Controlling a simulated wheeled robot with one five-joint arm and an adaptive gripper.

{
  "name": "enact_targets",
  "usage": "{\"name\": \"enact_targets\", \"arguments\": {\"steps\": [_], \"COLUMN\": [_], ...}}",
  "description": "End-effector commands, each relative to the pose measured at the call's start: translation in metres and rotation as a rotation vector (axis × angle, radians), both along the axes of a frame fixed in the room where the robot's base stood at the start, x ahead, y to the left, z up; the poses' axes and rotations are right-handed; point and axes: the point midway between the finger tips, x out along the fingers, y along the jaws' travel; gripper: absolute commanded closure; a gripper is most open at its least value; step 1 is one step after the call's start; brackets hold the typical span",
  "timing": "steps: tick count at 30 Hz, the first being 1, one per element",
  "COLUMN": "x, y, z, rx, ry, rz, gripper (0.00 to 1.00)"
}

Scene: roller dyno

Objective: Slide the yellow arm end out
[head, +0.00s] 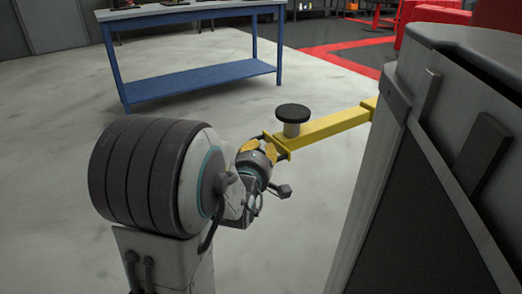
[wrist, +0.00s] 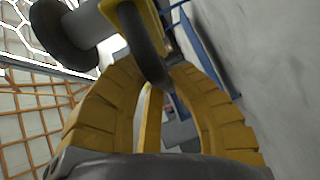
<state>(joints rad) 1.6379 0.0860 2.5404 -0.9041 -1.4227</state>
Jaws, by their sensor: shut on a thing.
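The yellow arm (head: 335,125) sticks out leftward from the grey machine on the right of the head view. A black round pad (head: 292,112) on a short grey post stands on its outer end. My gripper (head: 272,150) is at that outer end, shut on it. In the wrist view, the yellow fingers of my gripper (wrist: 155,78) converge on the yellow arm end (wrist: 152,12), with a dark curved piece between the fingertips. The black pad (wrist: 62,35) shows to the left there. The exact finger contact is partly hidden in the head view.
The grey machine housing (head: 375,200) fills the right side, close to my arm. A blue workbench (head: 195,83) stands behind on the left. Red equipment (head: 430,15) is at the back right. The pale floor (head: 60,90) on the left is clear.

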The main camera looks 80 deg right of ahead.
Motion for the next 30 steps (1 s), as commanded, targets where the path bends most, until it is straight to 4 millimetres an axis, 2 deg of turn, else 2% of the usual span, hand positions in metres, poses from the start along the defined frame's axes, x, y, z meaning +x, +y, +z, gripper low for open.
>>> {"name": "enact_targets", "arguments": {"steps": [5,6,16,25,30], "x": [0.001,0.0,0.0,0.0,0.0], "y": [-0.001,-0.001,-0.001,0.0,-0.001], "z": [0.003,0.003,0.001,0.003,0.018], "rx": [-0.008,-0.008,-0.004,-0.004,-0.009], "ry": [0.001,0.001,0.0,0.0,0.001], "rz": [0.001,0.001,-0.001,-0.001,0.0], "gripper": [1.0,0.81,0.53,0.53,0.53]}}
